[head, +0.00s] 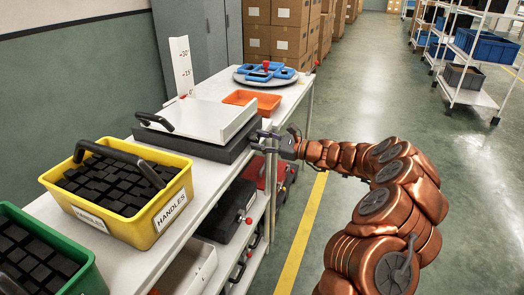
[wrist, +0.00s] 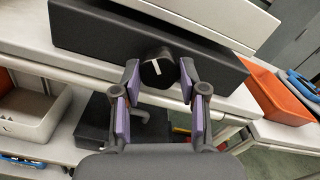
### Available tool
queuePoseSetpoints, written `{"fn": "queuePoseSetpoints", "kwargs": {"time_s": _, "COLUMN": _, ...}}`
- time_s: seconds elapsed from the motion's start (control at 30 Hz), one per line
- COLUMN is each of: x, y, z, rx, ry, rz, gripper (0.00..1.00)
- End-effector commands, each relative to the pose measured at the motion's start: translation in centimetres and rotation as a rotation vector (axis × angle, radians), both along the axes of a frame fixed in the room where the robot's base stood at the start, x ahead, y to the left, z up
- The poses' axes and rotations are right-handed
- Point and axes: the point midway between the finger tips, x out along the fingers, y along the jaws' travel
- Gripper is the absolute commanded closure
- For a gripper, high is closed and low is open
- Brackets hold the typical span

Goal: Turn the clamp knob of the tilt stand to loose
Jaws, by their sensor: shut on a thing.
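The tilt stand has a dark base (head: 195,143) with a white tilting plate (head: 200,118) on top, on the bench. A black handle (head: 154,121) is on the plate's left side. An upright white angle scale (head: 183,66) stands behind it, with a small red mark near its foot. In the wrist view the black clamp knob (wrist: 157,68) with a white pointer line sits on the front face of the base (wrist: 90,30). My gripper (wrist: 159,78) has its two fingertips on either side of the knob, shut on it. In the head view my gripper (head: 268,139) hides the knob.
A yellow bin labelled HANDLES (head: 153,228) and a green bin (head: 80,284) stand on the bench at the left. An orange tray (head: 252,102) and a round plate with blue parts (head: 282,80) lie beyond the stand. The floor at right is open.

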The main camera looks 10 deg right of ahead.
Motion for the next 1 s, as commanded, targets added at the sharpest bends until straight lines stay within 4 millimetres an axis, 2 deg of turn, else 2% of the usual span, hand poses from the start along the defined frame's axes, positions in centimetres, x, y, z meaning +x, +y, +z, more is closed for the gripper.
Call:
{"fn": "queuePoseSetpoints", "kwargs": {"time_s": 0.03, "x": -0.08, "y": 0.29, "z": -0.59, "rx": -0.026, "ry": -0.038, "rz": 0.006, "gripper": 0.93}}
{"fn": "queuePoseSetpoints", "kwargs": {"time_s": 0.6, "x": -0.15, "y": 0.36, "z": -0.52, "rx": -0.339, "ry": -0.471, "rz": 0.009, "gripper": 0.93}}
{"fn": "queuePoseSetpoints", "kwargs": {"time_s": 1.0, "x": -0.17, "y": 0.4, "z": -0.37, "rx": -0.487, "ry": -0.673, "rz": 0.009, "gripper": 0.93}}
